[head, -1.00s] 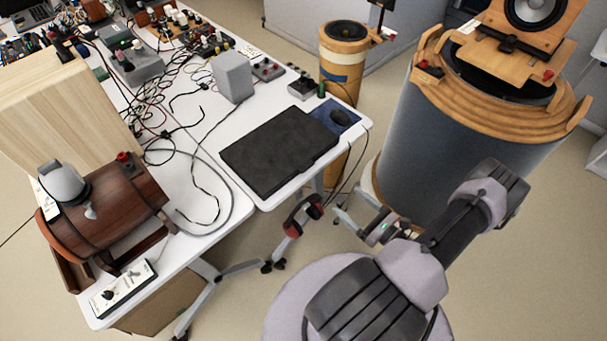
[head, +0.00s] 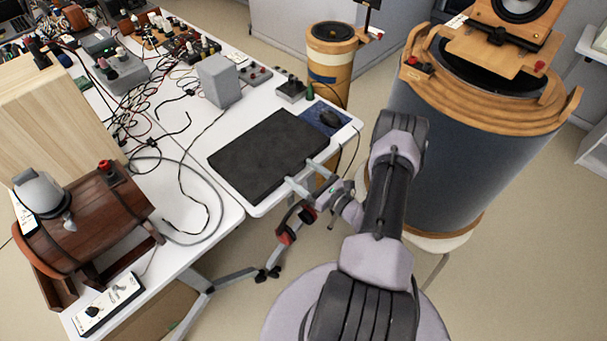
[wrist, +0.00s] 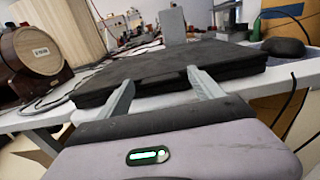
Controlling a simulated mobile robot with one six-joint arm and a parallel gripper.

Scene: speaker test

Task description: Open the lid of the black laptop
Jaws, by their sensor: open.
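The black laptop (head: 262,155) lies closed and flat on the white table near its front right corner. It also shows ahead of my gripper in the wrist view (wrist: 160,70). My gripper (head: 307,177) is open, with its two grey fingers apart and pointing at the laptop's front edge. In the wrist view my gripper (wrist: 162,95) has one finger toward the left and one toward the right of that edge. The fingertips look very close to the edge; I cannot tell whether they touch it. Nothing is between the fingers.
A mouse (head: 330,119) on a blue mat (head: 318,112) lies right of the laptop. A grey box (head: 219,80) and cables stand behind. A wooden barrel (head: 85,220) is at left. A large drum-shaped speaker (head: 470,150) stands close to my arm at right.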

